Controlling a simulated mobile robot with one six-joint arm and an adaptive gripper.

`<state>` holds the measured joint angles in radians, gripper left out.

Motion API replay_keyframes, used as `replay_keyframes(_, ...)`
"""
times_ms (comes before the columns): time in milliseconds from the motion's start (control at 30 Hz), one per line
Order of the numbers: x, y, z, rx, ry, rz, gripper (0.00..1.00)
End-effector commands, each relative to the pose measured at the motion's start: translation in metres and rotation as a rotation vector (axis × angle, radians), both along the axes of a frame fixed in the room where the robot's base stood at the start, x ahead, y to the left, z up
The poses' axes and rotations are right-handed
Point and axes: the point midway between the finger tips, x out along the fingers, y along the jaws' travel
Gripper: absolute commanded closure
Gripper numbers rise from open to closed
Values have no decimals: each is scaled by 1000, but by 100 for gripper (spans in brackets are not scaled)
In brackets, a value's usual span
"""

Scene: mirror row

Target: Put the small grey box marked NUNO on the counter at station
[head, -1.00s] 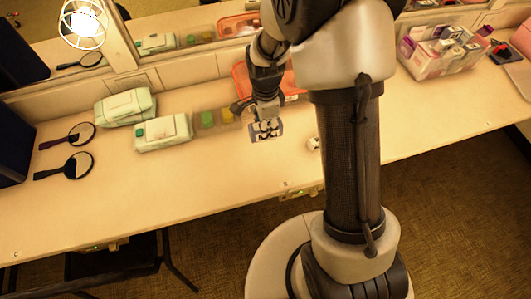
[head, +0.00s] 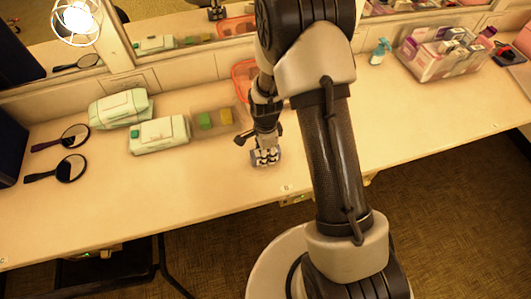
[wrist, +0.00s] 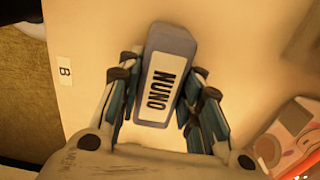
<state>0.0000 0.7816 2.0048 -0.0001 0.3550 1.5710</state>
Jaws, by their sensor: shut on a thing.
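The small grey box marked NUNO (wrist: 168,75) is between the fingers of my gripper (wrist: 160,98) in the wrist view, its lettering facing the camera. My gripper is shut on it. In the head view my gripper (head: 265,156) is low over the counter (head: 215,195), near the front edge, and the box shows only as a small grey shape. I cannot tell whether the box touches the counter. A label B (wrist: 65,72) is on the counter edge, left of the box in the wrist view; it also shows small in the head view (head: 286,188).
Green-white wipe packs (head: 158,135), a clear tray with green and yellow blocks (head: 215,121) and an orange tray (head: 240,82) lie behind. Two hand mirrors (head: 70,168) lie left. A clear bin (head: 445,55) and a spray bottle (head: 380,50) stand right. The counter's front strip is clear.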

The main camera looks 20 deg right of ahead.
Motion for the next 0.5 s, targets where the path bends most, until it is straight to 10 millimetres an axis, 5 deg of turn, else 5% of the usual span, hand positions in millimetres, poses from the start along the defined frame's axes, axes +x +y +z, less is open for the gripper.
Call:
replay_keyframes(200, 0, 0, -3, 0, 0, 0, 93)
replay_keyframes(233, 0, 0, -3, 0, 0, 0, 66)
replay_keyframes(500, 0, 0, -2, 0, 0, 0, 48)
